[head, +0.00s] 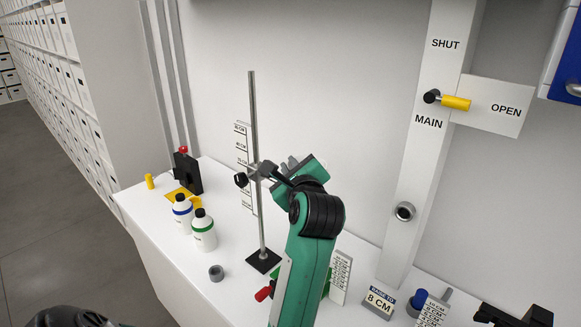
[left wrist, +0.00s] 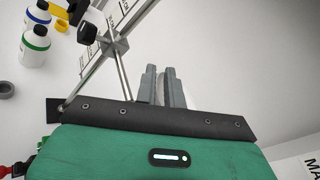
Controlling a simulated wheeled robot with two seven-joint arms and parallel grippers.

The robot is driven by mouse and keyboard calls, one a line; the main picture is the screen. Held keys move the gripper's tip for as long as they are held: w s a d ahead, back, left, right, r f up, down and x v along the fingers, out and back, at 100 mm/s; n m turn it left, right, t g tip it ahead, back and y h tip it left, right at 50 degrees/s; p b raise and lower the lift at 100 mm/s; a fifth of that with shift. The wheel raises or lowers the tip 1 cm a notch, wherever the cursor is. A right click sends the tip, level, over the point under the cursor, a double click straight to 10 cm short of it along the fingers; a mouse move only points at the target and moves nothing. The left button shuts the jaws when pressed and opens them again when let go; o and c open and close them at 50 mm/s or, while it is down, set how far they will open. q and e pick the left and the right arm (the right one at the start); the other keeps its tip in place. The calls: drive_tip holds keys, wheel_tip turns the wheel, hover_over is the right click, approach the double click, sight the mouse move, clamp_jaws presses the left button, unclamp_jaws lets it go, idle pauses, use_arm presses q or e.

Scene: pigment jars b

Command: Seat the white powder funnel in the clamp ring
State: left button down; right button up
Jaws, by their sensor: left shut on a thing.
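The stand (head: 259,225) is an upright metal rod on a black square base. Its clamp (head: 267,169) is fixed partway up, with a dark arm reaching right toward my gripper. The clamp also shows in the left wrist view (left wrist: 113,44). My left gripper (head: 291,163) is at the clamp's height, beside the end of that arm. In the left wrist view its two grey fingers (left wrist: 162,85) are nearly together, with a pale sliver between them, which looks like the white funnel. Most of the funnel and the clamp ring are hidden, so I cannot tell whether they touch. My right gripper is out of view.
A blue-banded bottle (head: 182,213) and a green-banded bottle (head: 203,233) stand left of the stand. A grey ring (head: 216,273) lies in front. A scale card (head: 243,160) stands behind the rod. A yellow-handled valve (head: 455,102) is on the wall. A "RAISE TO 8 CM" sign (head: 380,301) stands at right.

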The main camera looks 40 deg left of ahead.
use_arm(q)
drive_tip(key=shift+f+b, duration=0.9)
drive_tip(key=shift+f, duration=0.15)
drive_tip(key=shift+f+b, duration=0.7)
drive_tip(key=shift+f+b, duration=1)
drive_tip(key=shift+f, duration=0.05)
drive_tip(key=c, duration=1.4)
unclamp_jaws()
drive_tip(key=shift+c, duration=0.2)
wheel_tip(320, 180, up, 20)
drive_tip(key=b, duration=0.3)
drive_tip(key=shift+b, duration=0.35)
